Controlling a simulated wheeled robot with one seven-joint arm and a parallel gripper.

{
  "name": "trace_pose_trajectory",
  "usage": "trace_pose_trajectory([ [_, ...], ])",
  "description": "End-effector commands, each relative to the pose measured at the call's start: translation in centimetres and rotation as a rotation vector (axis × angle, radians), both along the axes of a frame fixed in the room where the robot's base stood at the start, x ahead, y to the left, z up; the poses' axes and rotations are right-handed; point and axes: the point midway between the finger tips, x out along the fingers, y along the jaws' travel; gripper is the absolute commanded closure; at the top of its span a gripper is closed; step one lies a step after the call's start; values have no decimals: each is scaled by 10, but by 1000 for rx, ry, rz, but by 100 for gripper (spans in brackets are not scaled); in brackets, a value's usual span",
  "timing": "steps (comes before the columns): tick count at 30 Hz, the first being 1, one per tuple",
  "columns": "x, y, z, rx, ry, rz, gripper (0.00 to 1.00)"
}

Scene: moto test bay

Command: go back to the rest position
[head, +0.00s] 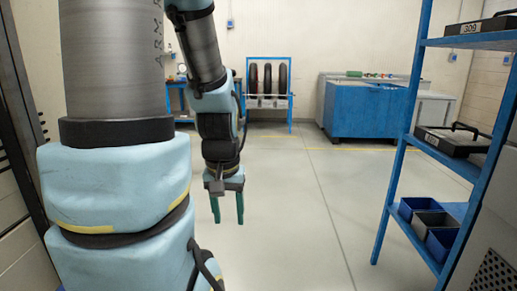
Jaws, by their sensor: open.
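My gripper (228,218) hangs from my arm a little left of the middle of the head view, pointing down. Its two green fingers are apart, with only the grey floor (300,215) showing between and below them. It holds nothing and touches nothing that I can see. My arm fills the left part of the view and hides what stands behind it.
A blue shelf rack (407,130) stands close on the right, with black cases (452,138) and small bins (434,222). At the back are a tyre rack (268,92), a blue bench (368,108) and a blue table (180,103). The floor between is clear.

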Motion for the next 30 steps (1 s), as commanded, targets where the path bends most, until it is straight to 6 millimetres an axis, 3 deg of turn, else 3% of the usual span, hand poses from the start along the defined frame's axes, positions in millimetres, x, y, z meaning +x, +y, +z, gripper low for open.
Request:
trace_pose_trajectory([
  [1,1,-1,24,0,-3,-4,48],
  [15,2,-1,140,2,-6,-10,48],
  [21,2,-1,160,2,-7,-10,48],
  [30,2,-1,159,2,-7,-11,48],
])
